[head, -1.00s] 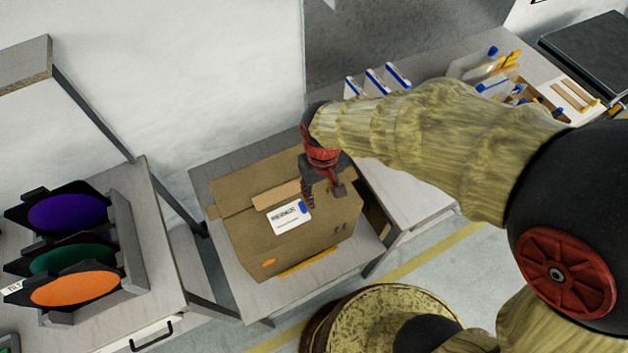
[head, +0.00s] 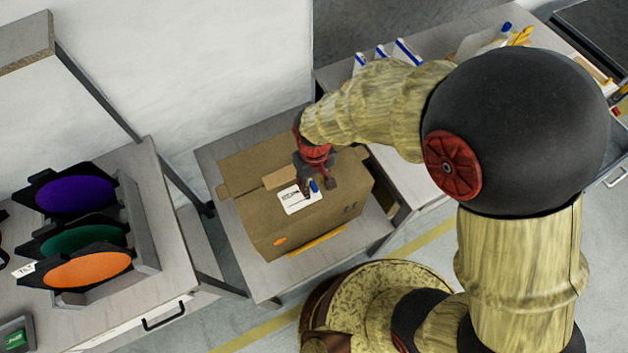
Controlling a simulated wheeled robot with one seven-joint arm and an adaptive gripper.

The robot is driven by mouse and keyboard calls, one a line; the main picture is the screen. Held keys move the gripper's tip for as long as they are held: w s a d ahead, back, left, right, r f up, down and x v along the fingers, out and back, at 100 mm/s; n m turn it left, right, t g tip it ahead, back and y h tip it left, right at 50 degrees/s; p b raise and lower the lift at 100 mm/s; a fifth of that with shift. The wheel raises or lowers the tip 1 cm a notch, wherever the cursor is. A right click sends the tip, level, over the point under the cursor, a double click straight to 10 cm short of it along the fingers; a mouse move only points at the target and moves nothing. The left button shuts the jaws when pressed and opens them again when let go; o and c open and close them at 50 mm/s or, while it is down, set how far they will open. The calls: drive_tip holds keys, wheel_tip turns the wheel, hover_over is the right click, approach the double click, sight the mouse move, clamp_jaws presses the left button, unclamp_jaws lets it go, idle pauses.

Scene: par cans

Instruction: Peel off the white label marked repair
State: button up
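The print is too small to read. A blue tab (head: 314,186) sits at the label's upper right corner. My gripper (head: 317,188) is over the box top, pointing down, with its fingers apart on either side of the blue tab. One finger overlaps the label's right part in the picture. Whether the fingers touch the tab or label cannot be told.
The box stands on a grey table (head: 225,150). A small orange mark (head: 280,242) is on the box and a yellow strip (head: 318,241) lies along its front edge. At left, a bench holds purple (head: 75,195), green and orange (head: 88,269) filters in a rack. White-and-blue holders (head: 400,52) stand behind.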

drive_tip(key=shift+c, duration=0.4)
drive_tip(key=c, duration=0.7)
clamp_jaws()
drive_tip(key=shift+o, duration=0.4)
unclamp_jaws()
clamp_jaws()
